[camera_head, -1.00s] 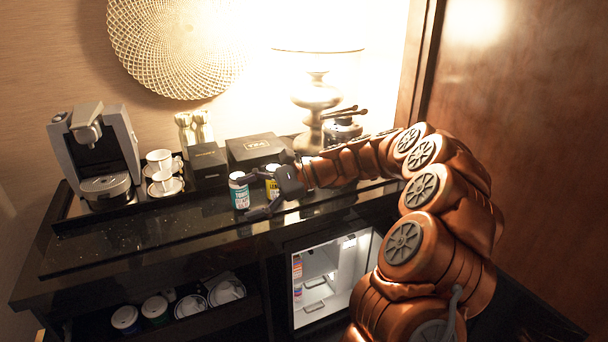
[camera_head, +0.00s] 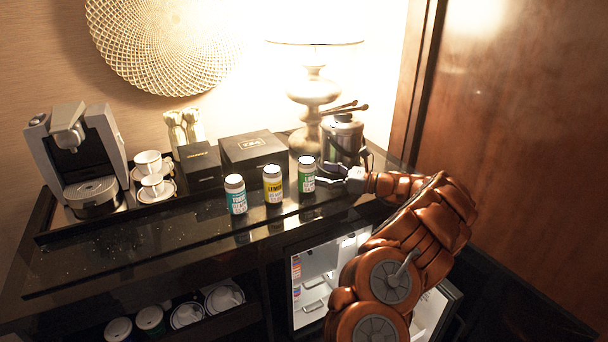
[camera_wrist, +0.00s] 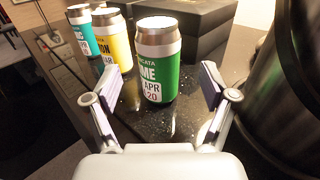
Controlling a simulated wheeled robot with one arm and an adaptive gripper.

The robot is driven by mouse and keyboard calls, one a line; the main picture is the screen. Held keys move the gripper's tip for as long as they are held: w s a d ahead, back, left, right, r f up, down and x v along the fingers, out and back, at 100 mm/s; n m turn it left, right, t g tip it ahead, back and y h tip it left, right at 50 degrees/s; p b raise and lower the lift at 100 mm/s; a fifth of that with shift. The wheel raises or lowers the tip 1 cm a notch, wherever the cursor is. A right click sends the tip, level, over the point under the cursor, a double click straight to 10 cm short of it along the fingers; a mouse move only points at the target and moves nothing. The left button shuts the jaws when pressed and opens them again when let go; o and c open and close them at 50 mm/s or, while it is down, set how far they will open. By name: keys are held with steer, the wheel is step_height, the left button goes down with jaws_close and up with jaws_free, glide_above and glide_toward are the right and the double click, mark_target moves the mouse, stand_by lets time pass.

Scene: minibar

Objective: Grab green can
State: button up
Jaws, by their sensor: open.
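The green can (camera_head: 306,175) stands upright on the dark counter, at the right end of a row of three cans. In the wrist view the green can (camera_wrist: 158,62) stands just beyond and between the fingertips. My gripper (camera_head: 336,175) is open and empty, to the right of the green can, with its fingers pointing at it. In the wrist view both fingers of my gripper (camera_wrist: 158,88) are spread wide, and no contact with the can shows.
A yellow can (camera_head: 272,184) and a teal can (camera_head: 235,195) stand to the left of the green one. Black boxes (camera_head: 252,149) are behind. A dark ice bucket (camera_head: 342,141) is close to my gripper. A lamp (camera_head: 314,92) and a coffee machine (camera_head: 78,160) stand farther back.

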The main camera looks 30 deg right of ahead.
mark_target(308, 169)
steer(key=x, duration=0.1)
steer(key=p+x, duration=0.1)
steer(key=x, duration=0.1)
steer(key=p+x, duration=0.1)
steer(key=x, duration=0.1)
steer(key=shift+a+r, duration=0.15)
steer(key=shift+r, duration=0.25)
steer(key=shift+w+a+f, duration=0.1)
steer(key=shift+w+a, duration=0.1)
steer(key=shift+w, duration=0.05)
steer(key=c, duration=1.4)
